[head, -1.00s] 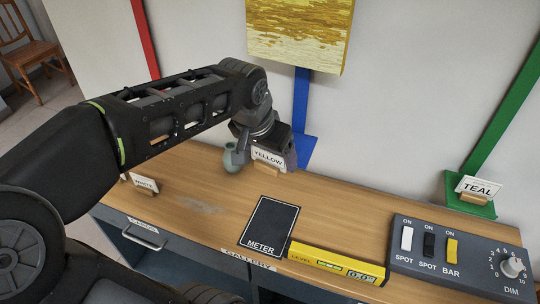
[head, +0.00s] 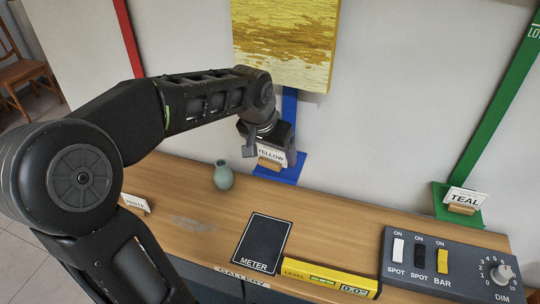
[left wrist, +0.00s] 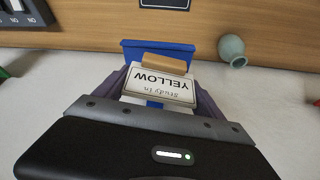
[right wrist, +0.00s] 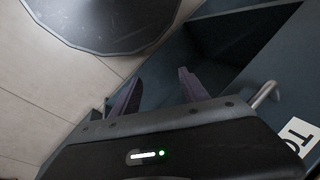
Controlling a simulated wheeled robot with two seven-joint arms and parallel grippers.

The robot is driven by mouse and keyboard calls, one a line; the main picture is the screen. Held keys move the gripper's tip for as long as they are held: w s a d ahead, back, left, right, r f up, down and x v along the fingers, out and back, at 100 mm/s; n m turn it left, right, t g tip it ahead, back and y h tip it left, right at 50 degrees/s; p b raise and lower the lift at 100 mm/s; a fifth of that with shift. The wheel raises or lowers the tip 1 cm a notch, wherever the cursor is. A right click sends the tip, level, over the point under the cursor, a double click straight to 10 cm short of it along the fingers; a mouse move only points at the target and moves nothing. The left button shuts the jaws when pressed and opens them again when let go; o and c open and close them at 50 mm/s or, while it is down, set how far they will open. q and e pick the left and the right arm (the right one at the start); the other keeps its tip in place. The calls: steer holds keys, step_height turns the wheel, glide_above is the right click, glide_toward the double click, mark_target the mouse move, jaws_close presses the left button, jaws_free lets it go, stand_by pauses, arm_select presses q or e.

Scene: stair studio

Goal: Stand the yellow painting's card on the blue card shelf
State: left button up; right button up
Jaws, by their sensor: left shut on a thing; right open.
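The white card lettered YELLOW (head: 271,152) has a wooden foot and is between the fingers of my left gripper (head: 276,158), which is shut on it. In the left wrist view the card (left wrist: 160,85) reads upside down, its wooden foot (left wrist: 164,63) over the blue shelf (left wrist: 130,47). In the head view the card is upright at the blue shelf (head: 290,174), below the yellow painting (head: 285,45). I cannot tell whether the foot touches the shelf. My right gripper (right wrist: 155,90) is open and empty, low beside a dark drawer front.
A teal vase (head: 222,175) stands left of the blue shelf. The TEAL card (head: 465,198) stands on the green shelf (head: 440,205) at right. The WHITE card (head: 136,203), meter pad (head: 262,244), yellow level (head: 325,279) and switch panel (head: 400,272) are on the desk.

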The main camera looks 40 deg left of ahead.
arm_select(q)
steer(key=shift+w+a+f+p, duration=0.1)
steer(key=shift+w+a+p, duration=0.1)
steer(key=shift+w, duration=0.35)
steer(key=shift+w+a+p, duration=0.1)
steer(key=shift+w+a, duration=0.1)
steer(key=shift+w, duration=0.35)
steer(key=shift+w+f+b, duration=0.1)
steer(key=shift+f+b, duration=0.95)
steer(key=shift+f, duration=0.15)
steer(key=shift+f, duration=0.1)
steer(key=o, duration=1.3)
steer(key=v, duration=0.8)
steer(key=shift+b, duration=0.35)
steer(key=shift+f, duration=0.15)
